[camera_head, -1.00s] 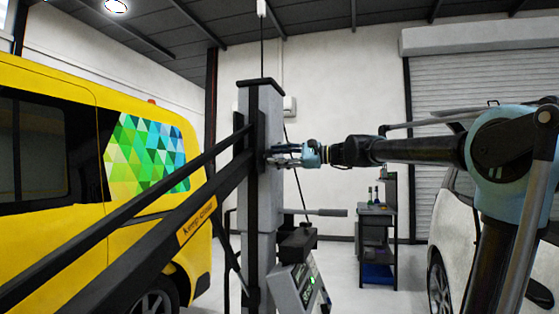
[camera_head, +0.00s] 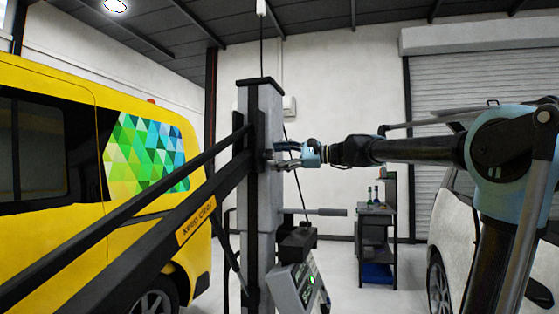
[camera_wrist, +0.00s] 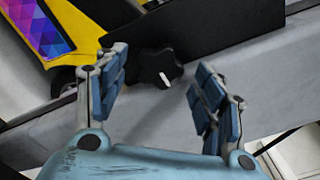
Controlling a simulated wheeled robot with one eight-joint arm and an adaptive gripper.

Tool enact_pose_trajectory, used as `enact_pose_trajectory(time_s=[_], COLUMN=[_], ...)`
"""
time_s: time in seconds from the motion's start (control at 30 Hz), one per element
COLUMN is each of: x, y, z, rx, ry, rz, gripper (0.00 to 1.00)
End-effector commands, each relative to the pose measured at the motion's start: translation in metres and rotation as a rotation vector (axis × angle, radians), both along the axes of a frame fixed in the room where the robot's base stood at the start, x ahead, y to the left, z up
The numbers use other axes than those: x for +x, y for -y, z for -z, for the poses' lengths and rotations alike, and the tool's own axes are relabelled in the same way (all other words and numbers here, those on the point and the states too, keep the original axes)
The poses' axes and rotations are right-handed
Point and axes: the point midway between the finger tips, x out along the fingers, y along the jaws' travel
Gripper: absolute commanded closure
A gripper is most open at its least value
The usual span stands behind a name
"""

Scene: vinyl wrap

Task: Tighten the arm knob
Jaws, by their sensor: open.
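The arm knob (camera_wrist: 160,67) is a black, lobed knob with a short white mark. In the wrist view it sits on a dark plate on the grey post. My gripper (camera_wrist: 160,68) is open, with blue-padded fingers to the left and right of the knob. Gaps show on both sides, and I see no contact. In the head view, my gripper (camera_head: 284,154) reaches in from the right to the upper part of the grey post (camera_head: 270,215). The knob is too small there to make out clearly.
Long black arms (camera_head: 130,210) with a yellow label run from the post to the lower left. A yellow van (camera_head: 60,110) stands at left. A control box (camera_head: 297,285) and handle (camera_head: 325,212) are below my gripper. A shelf cart (camera_head: 375,235) stands behind.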

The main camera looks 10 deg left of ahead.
Motion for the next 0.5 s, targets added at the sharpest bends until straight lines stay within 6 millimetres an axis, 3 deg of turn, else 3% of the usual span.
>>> enact_pose_trajectory(time_s=[0.17, 0.5], x=[0.0, -0.003], y=[0.008, 0.055], z=[0.0, 0.001], rx=[-0.001, 0.0], ry=[0.0, 0.0], rz=[0.001, 0.002], gripper=[0.37, 0.37])
